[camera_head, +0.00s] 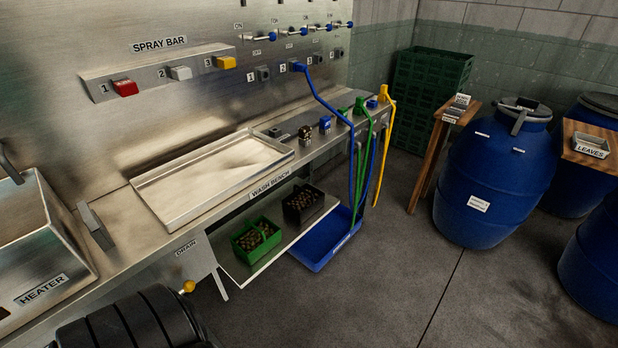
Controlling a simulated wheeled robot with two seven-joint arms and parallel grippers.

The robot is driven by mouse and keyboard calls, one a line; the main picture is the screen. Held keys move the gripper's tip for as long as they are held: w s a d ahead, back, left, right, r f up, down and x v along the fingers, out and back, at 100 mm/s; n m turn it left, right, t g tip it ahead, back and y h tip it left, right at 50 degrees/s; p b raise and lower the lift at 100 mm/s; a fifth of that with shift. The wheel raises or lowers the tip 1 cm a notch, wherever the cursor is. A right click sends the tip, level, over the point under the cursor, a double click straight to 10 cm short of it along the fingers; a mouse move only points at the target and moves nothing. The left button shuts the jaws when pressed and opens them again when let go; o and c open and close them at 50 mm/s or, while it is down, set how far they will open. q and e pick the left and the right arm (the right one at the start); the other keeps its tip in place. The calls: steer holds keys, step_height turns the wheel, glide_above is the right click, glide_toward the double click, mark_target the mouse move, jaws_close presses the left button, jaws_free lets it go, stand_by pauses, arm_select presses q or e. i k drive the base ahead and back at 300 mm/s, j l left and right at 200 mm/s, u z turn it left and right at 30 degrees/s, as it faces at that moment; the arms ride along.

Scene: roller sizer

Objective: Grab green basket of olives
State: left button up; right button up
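A small green basket (238,249) with dark olives (262,236) in it stands on a low pale shelf (262,265) under the front edge of the wash bench. A black basket (318,212), also holding olives, stands just behind it to the right on the same shelf. The green basket looks upright, and its top is uncovered. Neither of my grippers shows in the head view, so whether they are open or shut is hidden.
A steel tray (160,216) lies on the wash bench (140,262) above the baskets. Blue barrels (490,185) stand at right. The middle floor is clear.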

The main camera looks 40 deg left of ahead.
mark_target(257, 238)
steer(key=i+u, duration=0.25)
steer(key=i, duration=0.2)
steer(key=i+l+u, duration=0.2)
steer(key=i, duration=0.25)
steer(key=i+l+u, duration=0.25)
steer(key=i, duration=0.2)
